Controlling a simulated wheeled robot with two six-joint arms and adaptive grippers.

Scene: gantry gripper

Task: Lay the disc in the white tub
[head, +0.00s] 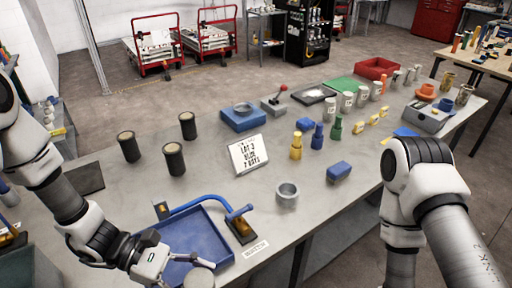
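A pale grey round piece (200,279), which looks like the disc, shows at the bottom edge over the blue tray (212,222), partly cut off by the frame. My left gripper (180,272) is right beside it at the tray's near side. I cannot tell whether its fingers are closed on the piece. Several white labelled tubs stand in a row toward the back right, one of them a white tub (347,104); which one the task names is not clear. My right arm comes in at the right, and its gripper is out of view.
Dark cylinders (174,159) stand at left. Yellow, blue and green pieces (317,136) stand before the tubs.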

